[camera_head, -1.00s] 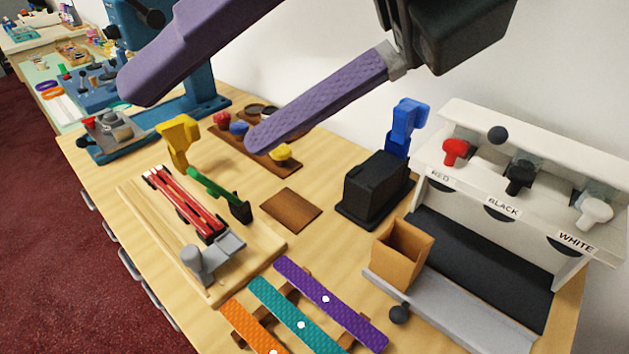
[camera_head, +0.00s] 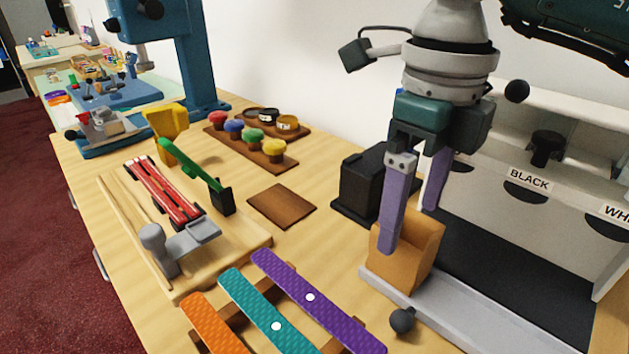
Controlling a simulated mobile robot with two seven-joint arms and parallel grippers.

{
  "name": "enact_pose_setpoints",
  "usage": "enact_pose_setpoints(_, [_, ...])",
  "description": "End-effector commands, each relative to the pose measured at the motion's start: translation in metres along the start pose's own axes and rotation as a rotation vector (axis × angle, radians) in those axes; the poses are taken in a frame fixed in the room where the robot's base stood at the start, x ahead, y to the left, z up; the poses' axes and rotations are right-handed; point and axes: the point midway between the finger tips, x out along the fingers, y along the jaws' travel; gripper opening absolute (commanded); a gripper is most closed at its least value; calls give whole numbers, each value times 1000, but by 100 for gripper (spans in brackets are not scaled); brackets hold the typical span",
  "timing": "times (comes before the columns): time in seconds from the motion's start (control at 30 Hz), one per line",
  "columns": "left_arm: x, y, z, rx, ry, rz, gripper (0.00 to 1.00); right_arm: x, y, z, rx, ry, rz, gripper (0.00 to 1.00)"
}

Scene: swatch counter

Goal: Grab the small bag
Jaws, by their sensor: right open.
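The small bag (camera_head: 409,266) is a tan, open-topped, box-like pouch. It stands upright at the left end of a grey ledge, in front of the white dispenser. My right gripper (camera_head: 411,229) points down over it with two purple fingers spread apart. The left finger overlaps the bag's near side. I cannot tell whether either finger touches the bag. My left gripper is out of view.
A black box (camera_head: 361,184) stands close behind the bag at left. A dark ball knob (camera_head: 403,320) sits just in front. The white dispenser (camera_head: 488,197) with a BLACK label rises at right. Purple, teal and orange strips lie at front left. A brown square (camera_head: 282,206) lies mid-table.

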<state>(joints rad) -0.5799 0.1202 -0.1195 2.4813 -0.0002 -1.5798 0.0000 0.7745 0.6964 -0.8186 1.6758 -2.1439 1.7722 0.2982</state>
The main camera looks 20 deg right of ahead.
Motion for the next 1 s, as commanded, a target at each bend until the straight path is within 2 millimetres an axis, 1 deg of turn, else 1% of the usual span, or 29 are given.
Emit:
enact_pose_setpoints(0.1, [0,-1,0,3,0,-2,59,19,2,-1,1,4,3,98])
enact_pose_setpoints(0.2, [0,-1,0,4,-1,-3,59,27,2,-1,0,2,1,98])
enact_pose_setpoints(0.43, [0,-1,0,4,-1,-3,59,28,2,0,-1,0,1,98])
enact_pose_setpoints(0.47, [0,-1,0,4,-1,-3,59,28,2,0,-1,0,1,95])
enact_pose_setpoints(1.0, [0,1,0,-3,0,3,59,28,2,0,0,0,1,34])
